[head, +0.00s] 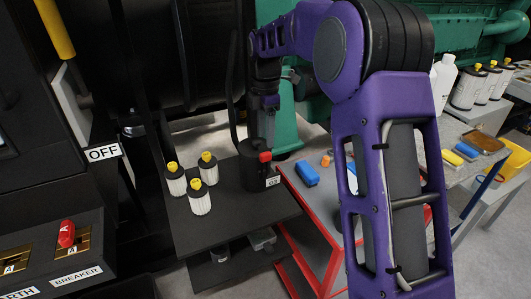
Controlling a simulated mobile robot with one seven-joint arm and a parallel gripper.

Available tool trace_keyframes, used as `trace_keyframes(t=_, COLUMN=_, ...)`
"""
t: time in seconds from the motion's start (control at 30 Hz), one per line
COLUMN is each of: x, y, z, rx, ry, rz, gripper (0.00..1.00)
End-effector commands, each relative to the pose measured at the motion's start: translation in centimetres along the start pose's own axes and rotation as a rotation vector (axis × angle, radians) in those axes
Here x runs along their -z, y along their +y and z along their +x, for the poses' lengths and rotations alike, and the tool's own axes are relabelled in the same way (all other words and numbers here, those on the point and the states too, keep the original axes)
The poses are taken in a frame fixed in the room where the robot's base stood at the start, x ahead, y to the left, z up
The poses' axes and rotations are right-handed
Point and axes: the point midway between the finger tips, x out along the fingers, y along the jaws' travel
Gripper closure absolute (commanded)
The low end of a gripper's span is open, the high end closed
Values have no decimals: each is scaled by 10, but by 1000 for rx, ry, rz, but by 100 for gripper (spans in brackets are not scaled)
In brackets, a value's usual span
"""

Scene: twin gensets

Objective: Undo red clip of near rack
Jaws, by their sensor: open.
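A small red piece (265,157), which looks like the red clip, sits on the top front of a black box (256,178) with a white label. The box stands at the right end of a dark rack shelf (240,222). My gripper (267,122) points down just above and behind the red piece, apart from it as far as I can tell. It is open and looks empty; its fingertips are small and dark against the background. A dark cable runs up beside the box on its left.
Several white filters with yellow caps (197,197) stand left on the shelf. A red-framed table (322,238) with a blue item (307,174) is close on the right. A breaker panel (45,262) is at the left. My purple arm hides part of the right side.

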Motion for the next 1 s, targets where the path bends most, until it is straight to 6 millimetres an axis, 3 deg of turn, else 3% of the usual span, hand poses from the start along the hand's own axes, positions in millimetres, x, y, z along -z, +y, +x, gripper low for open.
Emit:
trace_keyframes(t=0.1, x=1, y=0, z=26, rx=3, ry=1, rz=-1, gripper=45)
trace_keyframes(t=0.3, x=0, y=0, z=52, rx=0, ry=0, rz=-1, gripper=45)
trace_keyframes(t=0.73, x=0, y=0, z=61, rx=-1, ry=0, rz=0, gripper=45)
trace_keyframes(t=1.0, x=0, y=0, z=61, rx=-1, ry=0, rz=0, gripper=94)
